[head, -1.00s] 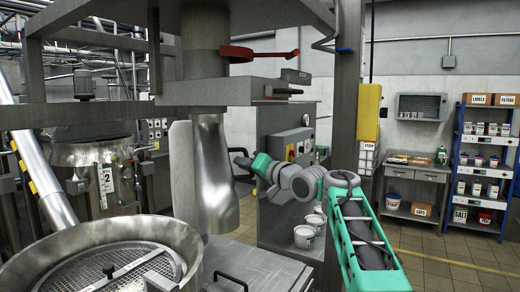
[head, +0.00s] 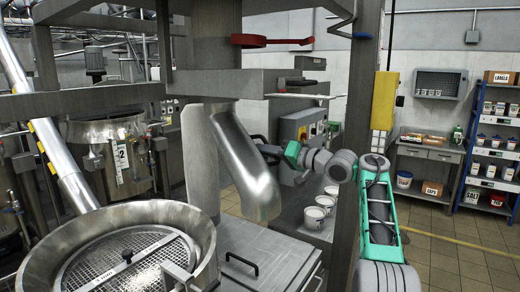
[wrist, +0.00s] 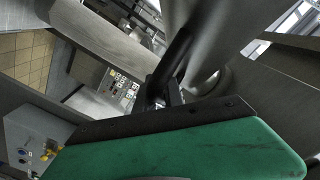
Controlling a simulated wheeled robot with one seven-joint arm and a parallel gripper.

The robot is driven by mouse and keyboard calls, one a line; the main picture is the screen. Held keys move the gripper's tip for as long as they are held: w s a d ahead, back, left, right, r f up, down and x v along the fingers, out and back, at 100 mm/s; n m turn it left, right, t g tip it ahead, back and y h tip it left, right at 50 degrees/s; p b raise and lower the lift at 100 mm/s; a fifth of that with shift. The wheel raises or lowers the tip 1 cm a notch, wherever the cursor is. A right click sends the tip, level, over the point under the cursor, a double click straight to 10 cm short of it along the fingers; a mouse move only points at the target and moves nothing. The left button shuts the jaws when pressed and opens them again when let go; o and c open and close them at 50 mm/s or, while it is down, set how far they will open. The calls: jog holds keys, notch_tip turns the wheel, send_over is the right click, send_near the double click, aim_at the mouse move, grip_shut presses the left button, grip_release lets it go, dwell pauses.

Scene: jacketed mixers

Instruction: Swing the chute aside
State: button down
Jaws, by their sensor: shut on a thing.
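The chute (head: 245,168) is a shiny metal spout hanging under the hopper's slide plate in the head view. It slants down to the right, its lower end off to the right of the round sieve pan (head: 125,258). My gripper (head: 268,150) is at the chute's right side, partly hidden behind it. In the wrist view a dark handle bar (wrist: 172,66) runs to my gripper (wrist: 165,98), which is shut on it. The chute's metal wall (wrist: 215,35) fills the upper right there. The fingertips are hard to make out.
A steel post (head: 355,150) stands close to my arm. A red lever (head: 270,41) sits above on the hopper neck. A control box (head: 303,130) and white tubs (head: 316,215) are behind the chute. A steel cabinet top (head: 260,250) lies below it.

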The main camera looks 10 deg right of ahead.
jog(key=shift+r, duration=0.2)
dwell(0.3)
jog(key=c, duration=1.8)
grip_release()
jog(key=shift+o, duration=0.4)
jog(key=shift+w+a+f, duration=0.1)
jog(key=shift+a, duration=0.1)
jog(key=b+v, duration=0.2)
jog(key=v, duration=0.6)
jog(key=shift+b, duration=0.4)
jog(key=shift+o, duration=0.5)
jog(key=shift+w, duration=0.1)
